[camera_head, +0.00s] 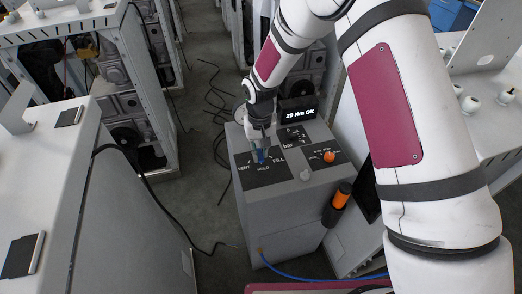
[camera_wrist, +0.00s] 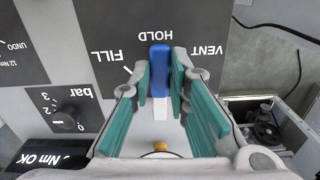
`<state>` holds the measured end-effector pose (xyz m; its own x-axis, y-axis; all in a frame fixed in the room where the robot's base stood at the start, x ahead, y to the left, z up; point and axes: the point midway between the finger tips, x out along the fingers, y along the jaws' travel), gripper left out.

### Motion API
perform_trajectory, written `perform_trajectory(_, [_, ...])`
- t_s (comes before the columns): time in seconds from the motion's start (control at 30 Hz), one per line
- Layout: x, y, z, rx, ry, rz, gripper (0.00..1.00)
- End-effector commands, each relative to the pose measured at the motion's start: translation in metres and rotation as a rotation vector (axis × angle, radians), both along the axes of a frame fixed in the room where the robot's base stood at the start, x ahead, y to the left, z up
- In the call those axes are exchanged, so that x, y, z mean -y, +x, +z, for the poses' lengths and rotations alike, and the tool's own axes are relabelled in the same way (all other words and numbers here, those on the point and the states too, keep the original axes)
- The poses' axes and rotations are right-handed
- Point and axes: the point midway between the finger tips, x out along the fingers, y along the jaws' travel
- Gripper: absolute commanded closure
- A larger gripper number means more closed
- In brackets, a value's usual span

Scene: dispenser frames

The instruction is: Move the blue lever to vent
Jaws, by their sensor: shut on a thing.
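The blue lever (camera_wrist: 160,72) is on a dark panel plate (camera_wrist: 110,65) marked FILL, HOLD and VENT. In the wrist view the lever's blue end points at the HOLD label, between FILL on the left and VENT on the right. My gripper (camera_wrist: 161,88) has its teal pads on both sides of the lever and is shut on it. In the head view my gripper (camera_head: 261,146) reaches down from above onto the blue lever (camera_head: 262,157), with VENT to its left and FILL to its right. My gripper partly hides the lever there.
The grey dispenser (camera_head: 285,215) also carries a bar knob (camera_wrist: 68,116), a display reading "Nm OK" (camera_head: 299,113) and an orange knob (camera_head: 328,157). An orange and black tool (camera_head: 341,195) hangs at its right side. Grey cabinets stand around; cables lie on the floor.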

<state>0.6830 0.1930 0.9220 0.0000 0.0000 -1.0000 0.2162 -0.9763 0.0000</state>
Motion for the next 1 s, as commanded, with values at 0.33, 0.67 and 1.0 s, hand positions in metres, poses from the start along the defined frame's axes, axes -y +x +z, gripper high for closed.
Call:
perform_trajectory(0.33, [-0.016, -0.001, 0.0, 0.002, -0.001, -0.247, 1.0])
perform_trajectory(0.67, [-0.03, 0.002, 0.0, 0.002, 0.0, -0.492, 1.0])
perform_trajectory(1.0, [-0.037, 0.004, 0.0, 0.001, 0.0, -0.629, 1.0])
